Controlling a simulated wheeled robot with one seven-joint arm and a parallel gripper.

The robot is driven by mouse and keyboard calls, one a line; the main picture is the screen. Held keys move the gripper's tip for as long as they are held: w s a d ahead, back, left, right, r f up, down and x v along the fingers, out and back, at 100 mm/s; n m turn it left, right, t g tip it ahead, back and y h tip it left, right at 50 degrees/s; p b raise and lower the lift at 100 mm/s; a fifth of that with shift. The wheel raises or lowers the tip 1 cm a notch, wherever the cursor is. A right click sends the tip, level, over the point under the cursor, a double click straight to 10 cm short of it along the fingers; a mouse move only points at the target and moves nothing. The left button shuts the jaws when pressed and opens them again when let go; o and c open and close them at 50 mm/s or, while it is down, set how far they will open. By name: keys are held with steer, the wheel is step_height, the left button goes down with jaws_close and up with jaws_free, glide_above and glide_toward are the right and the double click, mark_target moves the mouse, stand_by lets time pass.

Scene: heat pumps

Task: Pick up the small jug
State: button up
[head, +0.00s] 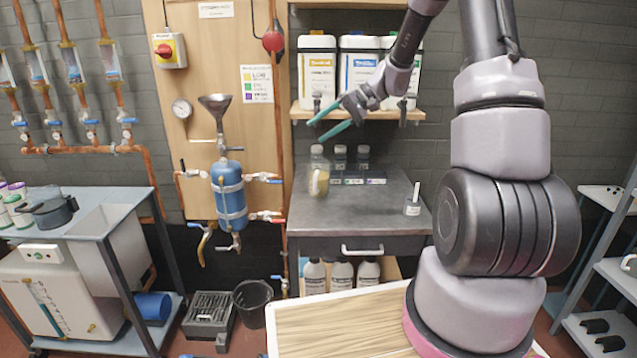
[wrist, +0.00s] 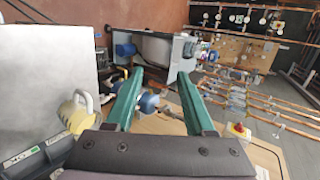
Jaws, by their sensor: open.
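The small jug (head: 319,183) stands on the grey bench top, toward its back left. It is pale yellow, with a clear bottle right behind it. In the wrist view the yellow jug (wrist: 77,113) with its looped handle shows at the lower left, outside the space between the fingers. My gripper (head: 318,130) has teal fingers and is up in the air in front of the shelf, above the jug and apart from it. In the wrist view my gripper (wrist: 160,76) is open, with nothing held between the fingers.
The grey bench (head: 362,210) has several bottles (head: 352,160) along its back and a small container (head: 412,207) with an upright stick at right. The bench's middle is clear. A shelf (head: 357,113) with large canisters is above. A blue tank (head: 229,192) with a funnel is left.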

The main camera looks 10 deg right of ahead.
mark_target(319, 174)
steer(key=w+d+f+m+t+y, duration=0.1)
steer(key=w+f+t, duration=0.1)
steer(key=w+f, duration=0.2)
steer(key=w+d+f+m+t+y, duration=0.1)
steer(key=w+f, duration=0.3)
steer(key=f, duration=0.5)
steer(key=w+d+f+m+t+y, duration=0.1)
steer(key=w+d+f+t+y, duration=0.2)
steer(key=f, duration=0.4)
steer(key=shift+w, duration=0.45)
steer(key=shift+w+a+f, duration=0.15)
steer(key=shift+w+a, duration=0.1)
steer(key=shift+a, duration=0.25)
steer(key=x, duration=0.6)
steer(key=shift+a, duration=0.1)
jaws_close()
